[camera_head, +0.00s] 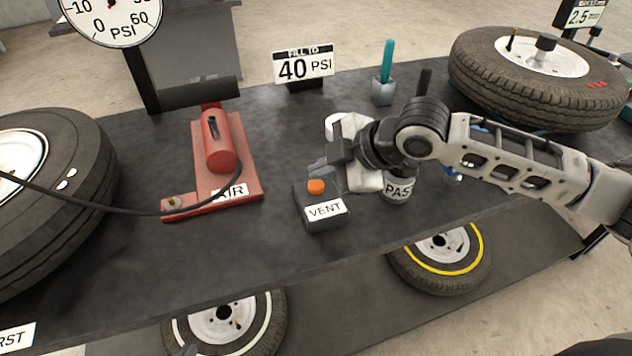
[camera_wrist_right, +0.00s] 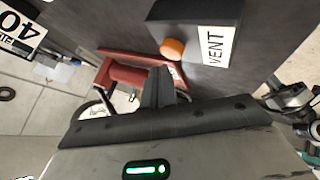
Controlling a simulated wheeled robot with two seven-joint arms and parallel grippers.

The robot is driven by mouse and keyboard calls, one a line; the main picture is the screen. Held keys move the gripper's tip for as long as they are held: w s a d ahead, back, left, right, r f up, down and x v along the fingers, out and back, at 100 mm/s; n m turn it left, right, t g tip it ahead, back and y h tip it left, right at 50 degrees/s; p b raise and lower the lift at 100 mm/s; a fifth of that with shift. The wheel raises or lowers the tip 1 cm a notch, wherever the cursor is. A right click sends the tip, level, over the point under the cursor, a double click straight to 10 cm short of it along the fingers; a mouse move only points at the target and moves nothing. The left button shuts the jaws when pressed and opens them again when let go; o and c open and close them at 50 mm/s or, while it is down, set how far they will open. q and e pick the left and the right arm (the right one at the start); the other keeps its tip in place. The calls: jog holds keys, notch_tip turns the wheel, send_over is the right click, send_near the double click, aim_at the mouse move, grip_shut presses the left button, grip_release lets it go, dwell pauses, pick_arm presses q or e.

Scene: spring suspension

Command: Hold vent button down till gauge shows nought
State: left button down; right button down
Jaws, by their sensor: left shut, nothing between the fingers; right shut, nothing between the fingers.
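The black vent box (camera_head: 318,215) stands on the bench with a white VENT label and an orange button (camera_head: 316,186) on top. Both show in the right wrist view, the box (camera_wrist_right: 190,12) and the button (camera_wrist_right: 172,48). My right gripper (camera_head: 318,166) is shut and empty, its fingertips just behind and above the button. In the right wrist view the fingertips (camera_wrist_right: 158,72) appear apart from the button. The PSI gauge (camera_head: 115,22) is cut off by the top edge; I cannot read its needle. My left gripper is not clearly in view.
A red air pump (camera_head: 220,155) with a black hose (camera_head: 120,212) stands left of the box. A tyre (camera_head: 75,170) is at far left, another (camera_head: 540,85) at back right. A PAST-labelled container (camera_head: 397,188) stands close to the right gripper. The bench front is clear.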

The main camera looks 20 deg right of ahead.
jog(key=shift+f, duration=0.2)
jog(key=shift+f, duration=0.2)
jog(key=shift+f, duration=0.6)
dwell(2.2)
dwell(0.5)
jog(key=shift+r+p, duration=1)
jog(key=shift+p, duration=0.25)
